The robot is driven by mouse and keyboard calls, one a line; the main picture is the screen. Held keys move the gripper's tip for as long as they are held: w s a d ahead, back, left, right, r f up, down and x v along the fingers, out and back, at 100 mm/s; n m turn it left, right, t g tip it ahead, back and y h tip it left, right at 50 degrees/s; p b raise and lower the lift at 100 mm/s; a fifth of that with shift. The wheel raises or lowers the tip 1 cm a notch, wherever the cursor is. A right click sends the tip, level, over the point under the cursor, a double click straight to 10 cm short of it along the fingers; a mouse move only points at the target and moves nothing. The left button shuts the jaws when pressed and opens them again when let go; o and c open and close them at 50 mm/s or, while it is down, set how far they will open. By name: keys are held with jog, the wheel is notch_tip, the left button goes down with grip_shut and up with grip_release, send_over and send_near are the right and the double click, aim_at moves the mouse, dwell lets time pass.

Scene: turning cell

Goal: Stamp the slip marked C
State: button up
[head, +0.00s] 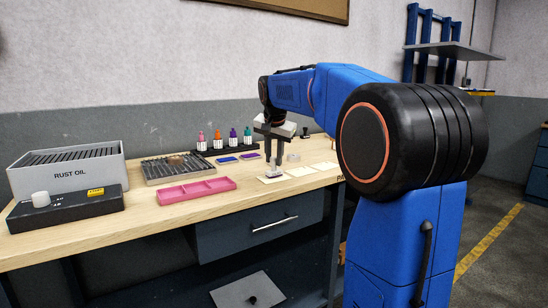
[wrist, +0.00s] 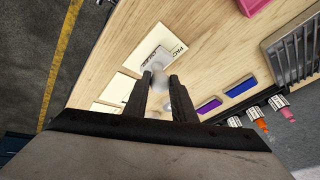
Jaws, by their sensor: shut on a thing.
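My gripper (head: 271,151) points down over the front right of the bench, shut on a pale stamp (head: 271,170). In the wrist view the stamp (wrist: 157,65) shows between and beyond the fingertips. Its base is over the cream slip (head: 283,179) at the left end of a row of slips. That slip (wrist: 166,36) shows part of a printed word in the wrist view. I cannot tell whether the stamp touches it. A middle slip (head: 301,171) and a right slip (head: 325,166) lie beside it. I cannot read a C on any of them.
A blue pad (wrist: 241,87) and a purple pad (wrist: 209,106) lie behind the slips, before a rack of several coloured bottles (head: 217,142).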

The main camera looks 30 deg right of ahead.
jog(key=shift+f, duration=0.45)
dwell(0.8)
jog(key=shift+r, duration=3.55)
